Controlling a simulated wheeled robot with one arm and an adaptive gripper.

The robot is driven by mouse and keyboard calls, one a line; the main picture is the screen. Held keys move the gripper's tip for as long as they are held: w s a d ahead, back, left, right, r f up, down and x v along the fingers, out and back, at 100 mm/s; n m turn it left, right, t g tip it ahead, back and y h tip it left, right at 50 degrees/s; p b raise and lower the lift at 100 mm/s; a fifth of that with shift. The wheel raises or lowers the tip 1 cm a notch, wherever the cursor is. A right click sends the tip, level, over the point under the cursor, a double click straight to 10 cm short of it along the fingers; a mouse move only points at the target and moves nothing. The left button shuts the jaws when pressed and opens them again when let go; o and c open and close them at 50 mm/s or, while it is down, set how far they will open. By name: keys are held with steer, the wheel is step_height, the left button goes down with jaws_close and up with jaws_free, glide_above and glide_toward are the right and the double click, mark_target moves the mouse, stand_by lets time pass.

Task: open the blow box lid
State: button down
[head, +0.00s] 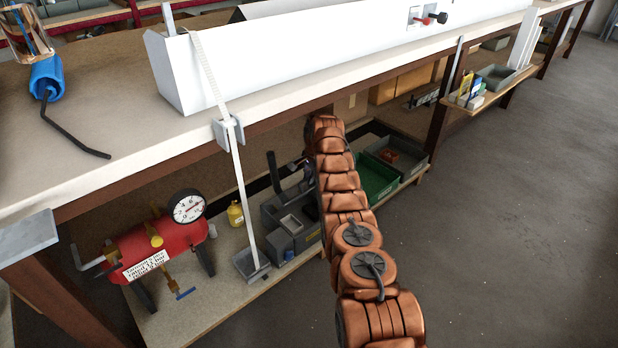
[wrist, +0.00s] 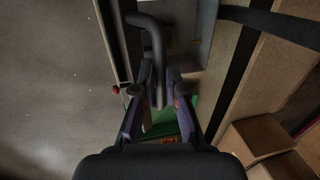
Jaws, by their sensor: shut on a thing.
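The grey box (head: 303,240), which looks like the blow box, stands on the lower shelf under the bench. A dark bent handle (wrist: 155,45) shows in the wrist view, in front of a grey surface (wrist: 198,45); I cannot tell how far the lid is open. My gripper (wrist: 160,80) is shut on this handle, with its purple-grey fingers on either side of the bar. In the head view my copper-coloured arm reaches down under the bench and hides most of the gripper and part of the box.
A green bin (head: 376,180) and a grey bin (head: 408,152) stand right of the box. The bench top (head: 120,140) overhangs the shelf. Open floor (head: 510,200) lies right.

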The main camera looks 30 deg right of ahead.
steer(key=shift+d+r, duration=0.1)
steer(key=shift+d, duration=0.1)
steer(key=c, duration=1.4)
jaws_free()
steer(key=shift+s, duration=0.1)
steer(key=shift+o, duration=1)
steer(key=shift+a, duration=0.1)
steer(key=shift+s+f+b, duration=0.15)
steer(key=shift+f+b, duration=0.1)
steer(key=shift+b, duration=0.05)
